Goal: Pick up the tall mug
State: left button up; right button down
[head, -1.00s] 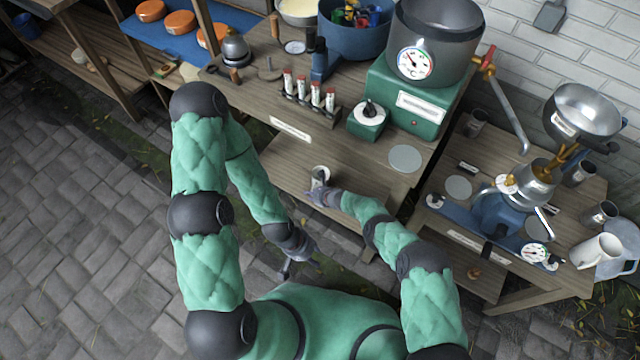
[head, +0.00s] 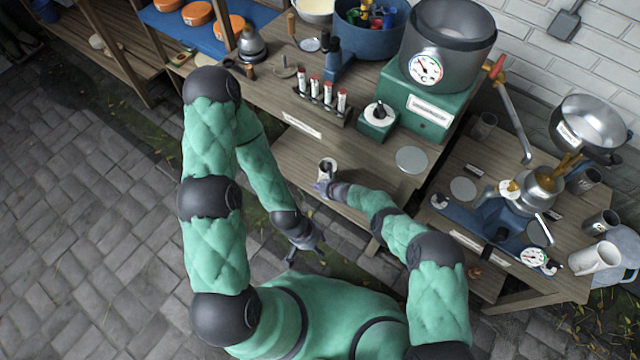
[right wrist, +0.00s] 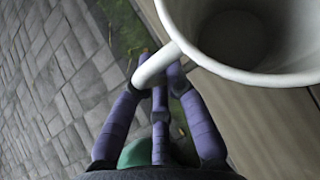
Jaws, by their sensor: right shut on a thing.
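A pale mug (head: 327,166) is at the lower shelf board under the front of the bench. In the right wrist view the white mug (right wrist: 245,35) fills the upper right, its open mouth towards the camera. My right gripper (head: 322,187) is shut on the mug's handle; its purple fingers (right wrist: 160,88) close around the handle in the right wrist view. I cannot tell whether the mug's base touches the board. My left gripper (head: 304,254) hangs lower, in front of the shelf over the paving, with its fingers apart and empty.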

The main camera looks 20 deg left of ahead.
jog(key=s+a+r+p, duration=0.2)
jog(key=s+r+p, duration=0.5)
jog(key=s, duration=0.5)
jog(key=shift+a+r, duration=0.25)
jog(key=shift+r, duration=0.45)
